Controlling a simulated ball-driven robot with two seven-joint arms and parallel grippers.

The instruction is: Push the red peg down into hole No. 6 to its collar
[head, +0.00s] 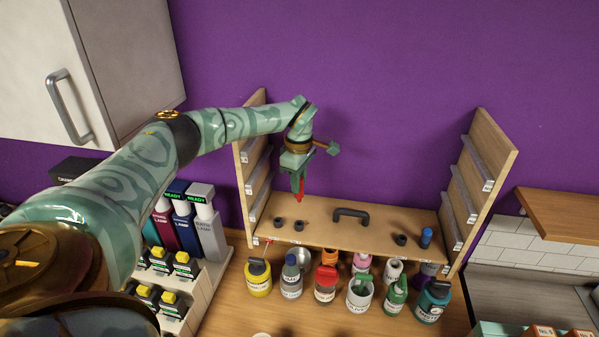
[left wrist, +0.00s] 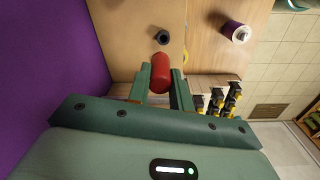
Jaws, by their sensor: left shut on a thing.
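My left gripper (head: 298,185) is shut on the red peg (head: 300,197) and holds it above the left part of the wooden board (head: 325,234). In the left wrist view the red peg (left wrist: 160,72) sticks out from between the two green fingers. Two dark ring-shaped holes, a left one (head: 278,222) and a right one (head: 299,226), lie below the peg, which is apart from both. One dark hole (left wrist: 162,37) shows beyond the peg in the left wrist view. A third hole (head: 401,239) is at the right. Hole numbers are too small to read. My right gripper is not in view.
A dark handle (head: 351,215) stands mid-board; a blue peg (head: 426,237) stands at the right. Wooden side panels with ledges, left (head: 254,165) and right (head: 476,185), flank the board. Several bottles, including a yellow one (head: 258,278), line its front. A white cabinet (head: 110,60) hangs upper left.

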